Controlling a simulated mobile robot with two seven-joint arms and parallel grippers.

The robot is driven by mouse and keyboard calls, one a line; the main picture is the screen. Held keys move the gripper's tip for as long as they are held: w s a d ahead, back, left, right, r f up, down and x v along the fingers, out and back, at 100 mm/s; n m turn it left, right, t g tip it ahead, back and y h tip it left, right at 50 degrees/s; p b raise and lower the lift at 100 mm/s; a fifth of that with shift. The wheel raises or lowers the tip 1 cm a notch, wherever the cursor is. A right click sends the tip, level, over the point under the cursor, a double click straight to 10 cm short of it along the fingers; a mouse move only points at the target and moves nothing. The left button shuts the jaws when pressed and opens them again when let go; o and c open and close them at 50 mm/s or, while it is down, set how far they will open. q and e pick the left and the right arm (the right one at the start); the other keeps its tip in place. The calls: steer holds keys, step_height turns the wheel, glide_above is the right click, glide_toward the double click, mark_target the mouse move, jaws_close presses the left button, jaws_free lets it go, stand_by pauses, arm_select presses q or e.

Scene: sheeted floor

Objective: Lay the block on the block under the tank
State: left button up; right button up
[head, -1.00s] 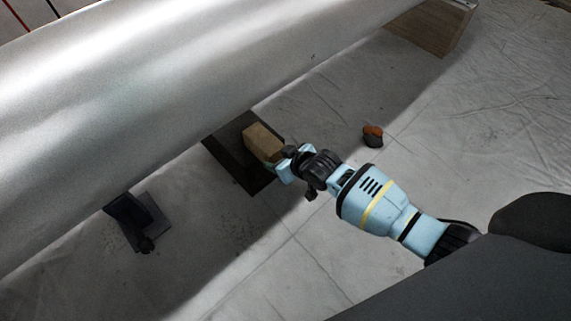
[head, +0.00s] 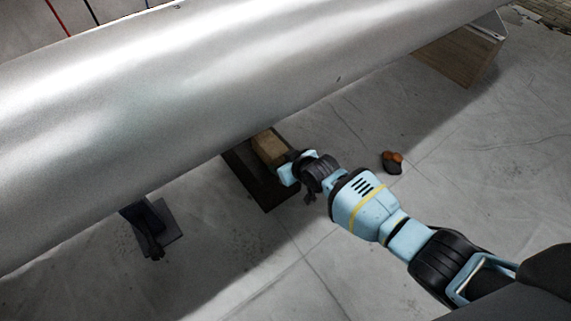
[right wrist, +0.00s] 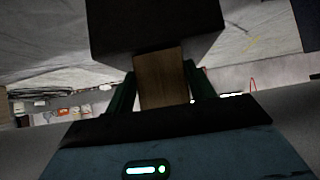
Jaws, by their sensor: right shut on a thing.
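The tank (head: 200,85) is a big silver cylinder lying across the head view. A dark, flat-topped block (head: 273,195) sits on the floor, partly hidden under the tank. My right gripper (head: 283,163) is shut on a wooden block (head: 268,147) at the tank's lower edge, over the dark block. In the right wrist view the wooden block (right wrist: 160,82) stands between the two green fingers, and its end meets the edge of the dark block (right wrist: 155,28) in the picture. I cannot tell whether they touch. My left gripper is not in view.
A dark stand with a flat foot (head: 152,228) is under the tank at the left. A wooden box (head: 460,58) stands under its far right end. A small orange and dark object (head: 392,162) lies on the floor.

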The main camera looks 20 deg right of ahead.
steer(key=o, duration=1.1)
steer(key=p+v, duration=0.5)
steer(key=v, duration=0.2)
steer(key=shift+s+d+r, duration=0.1)
steer(key=shift+s+r, duration=0.2)
steer(key=shift+r+p, duration=0.1)
steer(key=shift+p, duration=0.2)
